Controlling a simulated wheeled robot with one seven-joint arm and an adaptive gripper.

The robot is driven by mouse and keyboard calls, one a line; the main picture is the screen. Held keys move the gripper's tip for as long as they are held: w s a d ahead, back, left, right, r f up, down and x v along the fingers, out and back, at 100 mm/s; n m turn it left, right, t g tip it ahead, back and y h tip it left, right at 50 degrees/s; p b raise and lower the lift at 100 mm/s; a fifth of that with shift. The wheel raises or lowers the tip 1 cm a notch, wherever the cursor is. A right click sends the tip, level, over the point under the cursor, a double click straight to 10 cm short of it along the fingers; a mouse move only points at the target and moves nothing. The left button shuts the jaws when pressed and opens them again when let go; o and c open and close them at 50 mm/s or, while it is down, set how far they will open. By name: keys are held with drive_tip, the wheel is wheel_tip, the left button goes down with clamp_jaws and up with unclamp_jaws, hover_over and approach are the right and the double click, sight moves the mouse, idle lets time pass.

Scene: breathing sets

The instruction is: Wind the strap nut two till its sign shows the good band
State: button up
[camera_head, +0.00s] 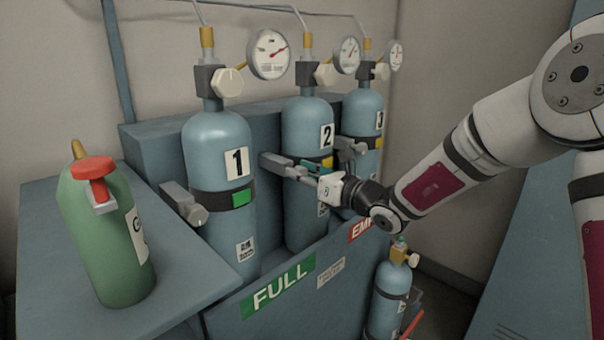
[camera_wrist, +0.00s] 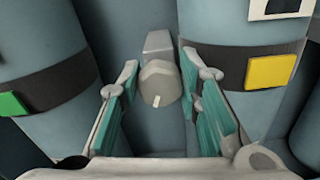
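Strap nut two is a pale round knob (camera_wrist: 158,84) on a grey bracket between two cylinders in the wrist view. My gripper (camera_wrist: 160,70) is open, with one teal-padded finger on each side of the nut and a visible gap to it. In the head view my gripper (camera_head: 302,170) reaches in from the right, at the left front of cylinder two (camera_head: 305,125). The nut is hard to make out there behind the fingers. Cylinder two's strap sign (camera_wrist: 270,71) is yellow in the wrist view; in the head view the gripper partly covers it.
Cylinder one (camera_head: 215,150) stands left with a green sign (camera_head: 241,198) and its own nut (camera_head: 195,214). Cylinder three (camera_head: 362,110) stands behind right with a yellow sign. A front panel (camera_head: 225,318) runs below. A green bottle (camera_head: 105,240) stands at left.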

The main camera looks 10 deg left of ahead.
drive_tip(key=shift+n+b, duration=0.3)
drive_tip(key=n+b, duration=0.3)
drive_tip(key=b, duration=0.1)
drive_tip(key=shift+a+f, duration=0.1)
drive_tip(key=shift+f, duration=0.05)
drive_tip(key=n+b, duration=0.4)
drive_tip(key=b, duration=0.2)
drive_tip(key=shift+s+n, duration=0.15)
drive_tip(key=shift+n, duration=0.15)
drive_tip(key=o, duration=1.1)
drive_tip(key=shift+o, duration=0.2)
drive_tip(key=v, duration=1.2)
